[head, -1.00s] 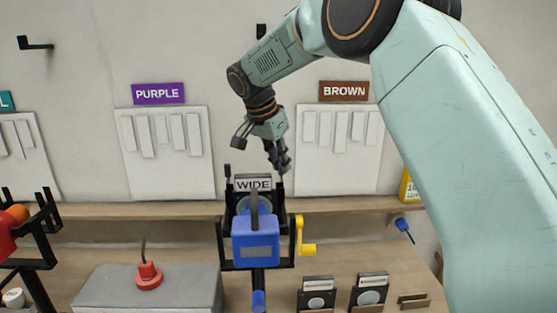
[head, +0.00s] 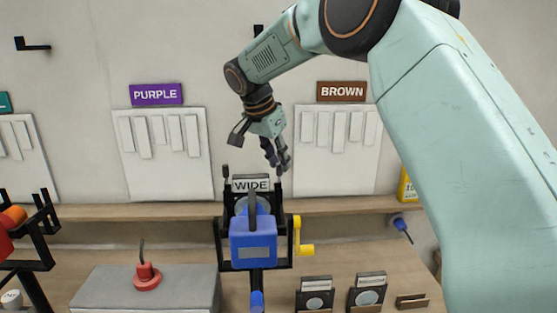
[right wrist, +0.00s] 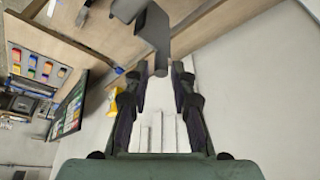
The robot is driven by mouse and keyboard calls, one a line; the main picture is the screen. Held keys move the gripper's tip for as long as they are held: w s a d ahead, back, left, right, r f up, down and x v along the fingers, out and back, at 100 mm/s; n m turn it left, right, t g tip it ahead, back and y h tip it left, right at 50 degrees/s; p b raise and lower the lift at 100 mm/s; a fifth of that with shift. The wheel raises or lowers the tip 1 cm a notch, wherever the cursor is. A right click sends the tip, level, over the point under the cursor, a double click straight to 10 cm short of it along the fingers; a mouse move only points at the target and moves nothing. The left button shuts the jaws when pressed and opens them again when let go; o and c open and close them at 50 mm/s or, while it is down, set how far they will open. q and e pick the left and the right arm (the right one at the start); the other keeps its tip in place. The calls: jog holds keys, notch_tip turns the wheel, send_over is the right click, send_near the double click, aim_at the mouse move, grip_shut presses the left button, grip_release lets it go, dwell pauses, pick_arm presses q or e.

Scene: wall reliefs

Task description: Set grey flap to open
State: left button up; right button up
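My right gripper (head: 277,163) hangs in front of the wall between two white relief panels, above the black frame marked WIDE. In the right wrist view, its two dark fingers (right wrist: 158,100) stand apart with nothing held between them. A grey slab-topped box (head: 190,282) with a red knob (head: 147,277) sits on the bench at lower left, away from the gripper. I cannot tell whether its top is the grey flap; no other clear grey flap shows. My left gripper is not in view.
The black frame (head: 221,245) holds a blue block (head: 254,243), with a yellow crank (head: 304,250) at its side. White relief panels stand under the PURPLE (head: 156,94) and BROWN (head: 342,91) signs. A dark bracket (right wrist: 150,30) lies beyond the fingers in the wrist view.

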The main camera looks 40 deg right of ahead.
jog(key=v, duration=1.1)
jog(key=shift+r, duration=0.25)
jog(key=shift+s, duration=0.2)
jog(key=shift+a, duration=0.1)
